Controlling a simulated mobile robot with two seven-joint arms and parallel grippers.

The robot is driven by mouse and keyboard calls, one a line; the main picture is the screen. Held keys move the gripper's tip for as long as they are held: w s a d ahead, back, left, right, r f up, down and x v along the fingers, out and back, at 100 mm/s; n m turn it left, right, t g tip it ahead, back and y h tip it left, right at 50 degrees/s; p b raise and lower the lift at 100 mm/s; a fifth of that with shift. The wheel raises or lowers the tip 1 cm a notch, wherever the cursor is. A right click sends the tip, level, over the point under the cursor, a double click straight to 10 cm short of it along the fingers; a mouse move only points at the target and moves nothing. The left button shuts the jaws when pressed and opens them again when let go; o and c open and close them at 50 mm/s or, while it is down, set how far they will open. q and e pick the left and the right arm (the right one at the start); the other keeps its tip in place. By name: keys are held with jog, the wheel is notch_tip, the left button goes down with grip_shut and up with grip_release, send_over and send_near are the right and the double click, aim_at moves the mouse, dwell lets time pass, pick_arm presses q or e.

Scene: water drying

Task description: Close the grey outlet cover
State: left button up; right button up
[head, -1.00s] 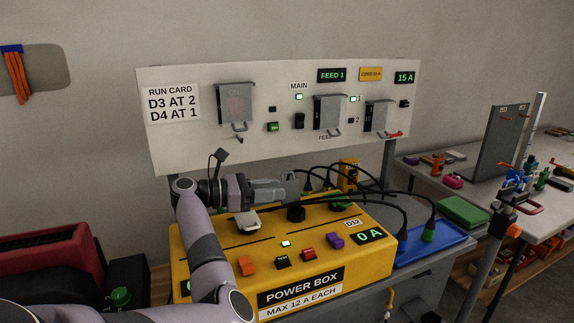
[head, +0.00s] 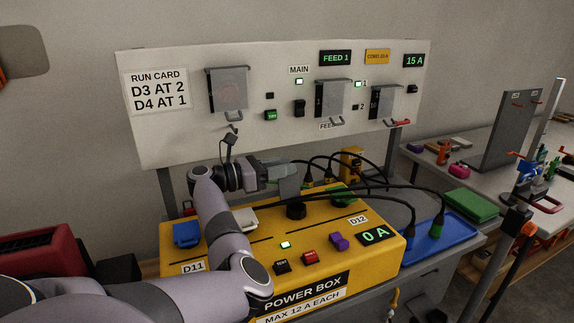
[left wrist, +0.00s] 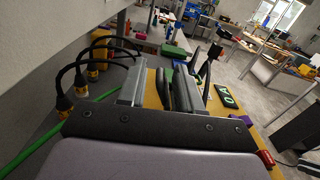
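A pale grey outlet cover (head: 246,217) sits on top of the yellow power box (head: 190,270), partly hidden behind my left arm. I cannot tell clearly whether it stands tilted or lies flat. My left gripper (head: 289,178) is above the box, past the grey cover towards the back right, its fingers apart and near a black knob (head: 296,210). In the left wrist view the two grey fingers (left wrist: 160,88) are apart, with dark upright shapes seen between them. No grey cover can be made out there. My right gripper is not in view.
A blue cover (head: 187,234) and a green cover (head: 343,196) are also on the box. Black cables arch behind the gripper to a blue tray (head: 450,232). A panel (head: 160,140) with flaps stands behind the box.

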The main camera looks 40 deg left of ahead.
pick_arm(q)
jog(key=shift+x, duration=0.8)
grip_shut()
